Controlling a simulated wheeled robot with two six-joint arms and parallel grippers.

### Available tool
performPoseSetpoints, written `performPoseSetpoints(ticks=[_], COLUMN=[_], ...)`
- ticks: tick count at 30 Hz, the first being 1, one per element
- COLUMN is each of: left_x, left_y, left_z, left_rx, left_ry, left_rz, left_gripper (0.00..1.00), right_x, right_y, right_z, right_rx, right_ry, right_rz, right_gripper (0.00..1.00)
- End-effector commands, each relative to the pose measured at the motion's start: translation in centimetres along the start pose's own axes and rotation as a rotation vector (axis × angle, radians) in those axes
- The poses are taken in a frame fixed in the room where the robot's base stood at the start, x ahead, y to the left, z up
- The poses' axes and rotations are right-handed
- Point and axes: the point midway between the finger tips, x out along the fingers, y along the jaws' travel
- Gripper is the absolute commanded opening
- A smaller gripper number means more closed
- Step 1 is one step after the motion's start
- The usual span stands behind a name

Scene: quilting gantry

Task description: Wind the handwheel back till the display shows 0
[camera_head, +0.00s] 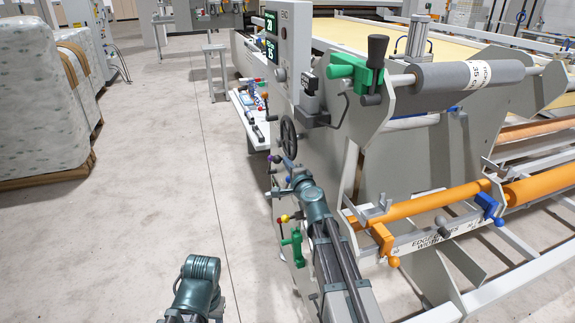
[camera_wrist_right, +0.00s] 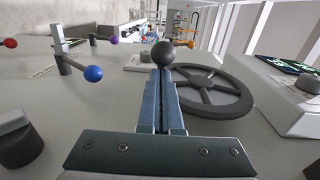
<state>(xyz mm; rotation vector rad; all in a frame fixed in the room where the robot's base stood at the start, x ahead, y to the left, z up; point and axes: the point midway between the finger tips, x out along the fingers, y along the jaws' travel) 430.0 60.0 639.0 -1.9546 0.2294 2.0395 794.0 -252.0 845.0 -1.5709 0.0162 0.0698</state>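The dark handwheel (camera_head: 289,139) stands on the side of the grey machine end panel. In the right wrist view the spoked handwheel (camera_wrist_right: 236,104) lies just right of my fingers, with its black ball knob (camera_wrist_right: 163,53) at their tips. My right gripper (camera_wrist_right: 163,75) has its fingers nearly together, apparently shut on that knob; the exact contact is hidden. In the head view my right gripper (camera_head: 294,174) is just below the wheel. The display (camera_head: 271,50) on the upright box appears to read 15 in green digits. My left arm shows at the bottom, its gripper outside the view.
Levers with red (camera_wrist_right: 10,43), purple (camera_wrist_right: 114,40) and blue (camera_wrist_right: 93,74) balls stick out left of my fingers. A green clamp (camera_head: 345,70) and grey roller (camera_head: 465,77) are above right. Wrapped stacks (camera_head: 38,100) stand left; the floor between is clear.

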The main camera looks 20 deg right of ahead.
Motion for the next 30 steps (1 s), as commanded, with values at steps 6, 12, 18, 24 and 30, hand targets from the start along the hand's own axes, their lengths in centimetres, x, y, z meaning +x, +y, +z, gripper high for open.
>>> performPoseSetpoints(ticks=[6, 12, 18, 24, 30], left_x=[0.2, 0.5, 1.1, 1.6, 2.0], left_y=[0.0, 0.0, 0.1, 0.2, 0.2], left_z=[0.0, 0.0, -0.1, -0.1, -0.1], left_rx=[0.000, 0.000, 0.000, 0.000, 0.000], left_ry=[0.000, 0.000, 0.000, 0.000, 0.000], left_rz=[0.000, 0.000, 0.000, 0.000, 0.000], left_gripper=[0.50, 0.50, 0.50, 0.50, 0.50], right_x=[0.2, 0.6, 1.5, 2.9, 4.3], right_y=[0.2, 0.5, 1.0, 1.5, 1.8], right_z=[0.0, 0.0, 0.0, 0.0, 0.0], right_rx=[0.000, -0.001, -0.001, -0.001, 0.000], right_ry=[0.000, 0.000, 0.000, -0.001, -0.001], right_rz=[0.000, 0.000, 0.001, 0.001, 0.001], right_gripper=[0.00, 0.00, 0.00, 0.00, 0.00])
